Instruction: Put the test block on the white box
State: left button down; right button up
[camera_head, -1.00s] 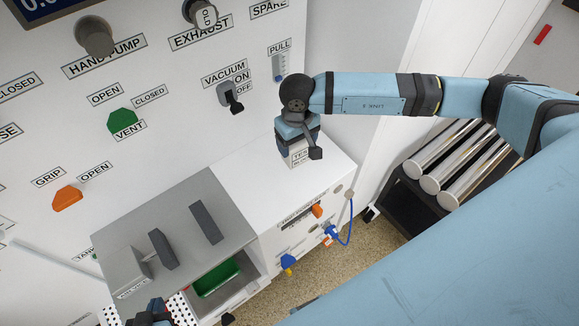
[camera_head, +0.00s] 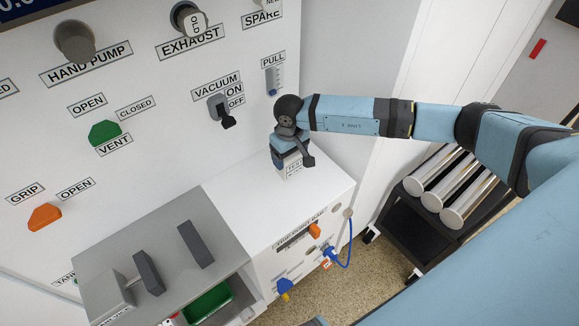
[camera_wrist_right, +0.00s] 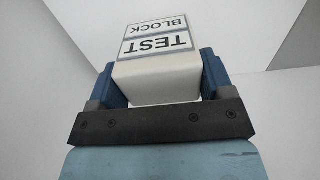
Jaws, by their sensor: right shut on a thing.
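The white test block (camera_head: 293,168), with a black-lettered label, is at the top of the white box (camera_head: 325,190) in the head view, near its back edge. My right gripper (camera_head: 291,150) is shut on the block from above. In the right wrist view the block (camera_wrist_right: 157,72) sits between the two blue fingers of the right gripper (camera_wrist_right: 160,80), its TEST BLOCK label facing the camera. The block's underside is hidden, so I cannot tell whether it touches the box top. My left gripper is not in view.
A grey-topped unit (camera_head: 165,245) with dark handles and a green tray (camera_head: 207,303) adjoins the box on the left. The panel with a vacuum switch (camera_head: 221,110) rises behind. A blue cable (camera_head: 347,250) hangs at the box's right. A black rack (camera_head: 440,215) holds metal rollers.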

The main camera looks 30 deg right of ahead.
aim_at(290, 169)
jog(key=shift+f, duration=3.05)
jog(key=o, duration=1.2)
